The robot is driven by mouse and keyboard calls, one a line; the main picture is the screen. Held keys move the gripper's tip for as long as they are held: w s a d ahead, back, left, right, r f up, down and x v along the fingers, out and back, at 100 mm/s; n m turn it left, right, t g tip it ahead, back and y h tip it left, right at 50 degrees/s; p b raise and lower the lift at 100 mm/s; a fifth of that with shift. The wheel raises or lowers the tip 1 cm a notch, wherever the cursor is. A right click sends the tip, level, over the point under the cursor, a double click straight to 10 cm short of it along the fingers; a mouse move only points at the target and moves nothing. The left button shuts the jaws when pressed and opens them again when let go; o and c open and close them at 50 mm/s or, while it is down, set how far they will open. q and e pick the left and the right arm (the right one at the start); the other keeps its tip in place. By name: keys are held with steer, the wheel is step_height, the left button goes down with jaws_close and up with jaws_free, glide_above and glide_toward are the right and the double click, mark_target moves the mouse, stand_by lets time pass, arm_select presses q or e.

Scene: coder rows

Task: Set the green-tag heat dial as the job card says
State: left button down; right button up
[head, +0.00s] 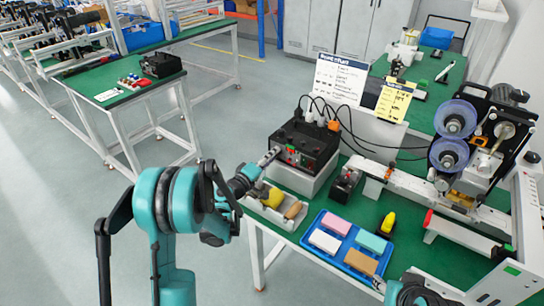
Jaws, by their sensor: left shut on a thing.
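A black control box (305,140) stands on a pale riser at the left of the green bench. Its front has small controls, with a green tag (290,148) and red marks. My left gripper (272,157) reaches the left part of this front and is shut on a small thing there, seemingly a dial. The jaws hide it, so its setting and its own tag cannot be read. A white card with a blue header (340,80) and a yellow card (394,100) stand behind the box; their small text is unreadable. My right arm shows only at the bottom edge.
A tray with a yellow tool (271,197) lies below my left gripper. A blue tray (321,260) holds several coloured blocks. A small black-and-red unit (345,184) stands right of the box. A coder machine with two reels (455,120) fills the right. Cables rise behind the box.

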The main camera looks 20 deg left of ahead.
arm_select(q)
steer(key=shift+m, duration=0.8)
steer(key=c, duration=1.3)
jaws_free()
steer(key=v, duration=1.2)
steer(key=shift+d, duration=0.1)
